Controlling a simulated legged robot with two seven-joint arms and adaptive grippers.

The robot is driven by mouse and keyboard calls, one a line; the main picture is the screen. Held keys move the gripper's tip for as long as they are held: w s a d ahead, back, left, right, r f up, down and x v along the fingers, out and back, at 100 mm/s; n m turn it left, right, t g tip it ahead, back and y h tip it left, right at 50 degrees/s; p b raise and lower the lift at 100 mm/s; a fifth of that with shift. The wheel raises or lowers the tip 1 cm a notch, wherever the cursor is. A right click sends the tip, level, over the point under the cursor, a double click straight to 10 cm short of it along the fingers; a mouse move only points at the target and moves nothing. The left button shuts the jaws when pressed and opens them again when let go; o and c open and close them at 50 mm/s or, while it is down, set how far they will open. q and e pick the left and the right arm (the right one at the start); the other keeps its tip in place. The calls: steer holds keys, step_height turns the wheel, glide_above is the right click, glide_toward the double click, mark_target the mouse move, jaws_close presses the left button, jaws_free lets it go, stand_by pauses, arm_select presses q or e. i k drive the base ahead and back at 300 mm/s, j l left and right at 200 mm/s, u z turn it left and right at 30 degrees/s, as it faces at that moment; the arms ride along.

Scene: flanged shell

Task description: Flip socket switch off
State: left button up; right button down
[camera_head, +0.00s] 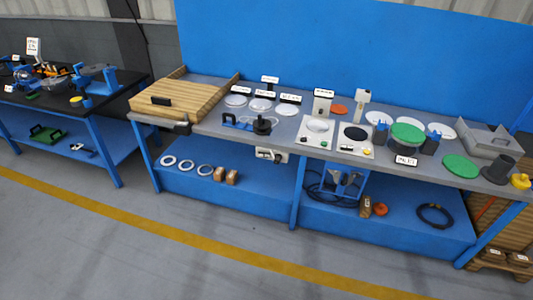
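A small white box with dark fittings (271,154), which looks like the socket, hangs at the front edge of the grey-topped workbench (212,125), just left of the middle. It is too small to tell which way its switch is set. Neither of my grippers shows in the head view.
On the bench are a wooden board (180,97), a white panel with round plates (335,138), green discs (407,134) and a grey cylinder (498,169). The lower shelf holds rings (186,165) and a black cable coil (434,214). The floor (200,255) in front is clear.

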mark_target(261, 154)
steer(key=i+l, duration=0.1)
steer(key=i, duration=0.55)
steer(key=i+l, duration=0.1)
steer(key=i, duration=0.55)
steer(key=u, duration=0.05)
